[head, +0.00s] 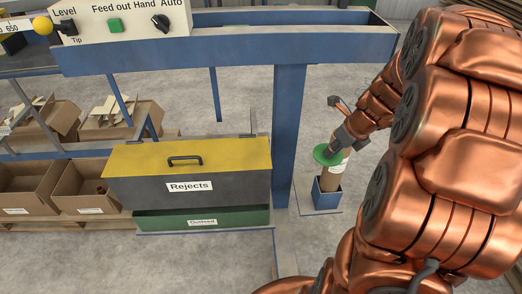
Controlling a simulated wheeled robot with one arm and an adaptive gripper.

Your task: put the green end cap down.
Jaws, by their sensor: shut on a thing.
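The green end cap (325,156) is a round disc in the right half of the head view. My gripper (338,144) is shut on it from above and behind. The cap overlaps the upper part of a brown cardboard tube (330,181), which stands upright in a blue square holder (327,199). I cannot tell whether the cap touches the tube or is held in front of it. My fingertips are small and partly hidden at the cap's edge.
A blue post (289,135) stands left of the tube. Further left are a yellow-lidded Rejects bin (185,184), a green Outfeed tray (203,217) and cardboard boxes (83,201). A control panel (125,27) is above. My copper arm fills the right side.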

